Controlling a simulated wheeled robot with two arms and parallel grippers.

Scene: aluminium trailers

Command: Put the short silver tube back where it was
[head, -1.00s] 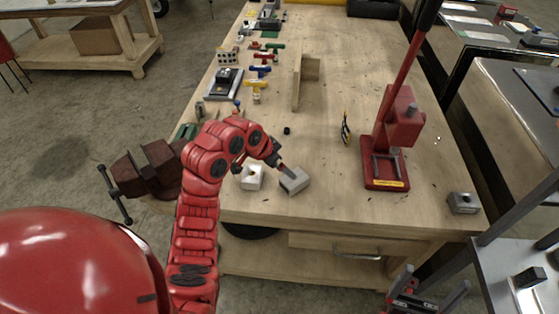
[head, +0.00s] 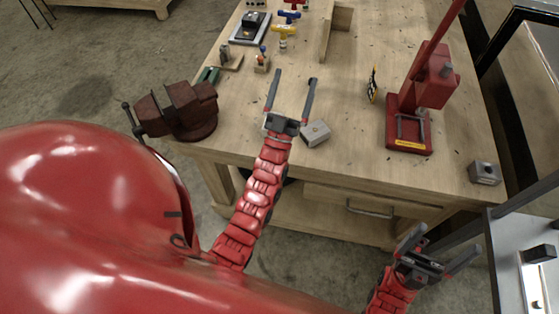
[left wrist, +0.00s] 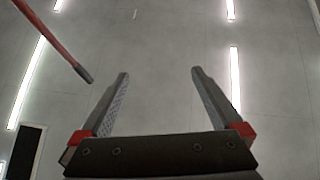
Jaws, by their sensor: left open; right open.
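A small silver cylinder (head: 225,52) stands on a wooden base at the left edge of the bench; I cannot tell whether it is the short silver tube. A pale grey block (head: 316,134) with a round spot on top sits at the bench's near edge, just right of my left gripper (head: 295,77). That gripper is open, with nothing between its fingers, and points up over the bench. In the left wrist view its open jaws (left wrist: 160,75) face the ceiling. My right gripper (head: 447,242) is open and empty, low in front of the bench.
A red vise (head: 180,110) is at the bench's left corner. A red lever press (head: 420,95) stands to the right, with another grey block (head: 485,173) at the right edge. A wooden bracket (head: 330,35) stands farther back. The bench middle is mostly clear.

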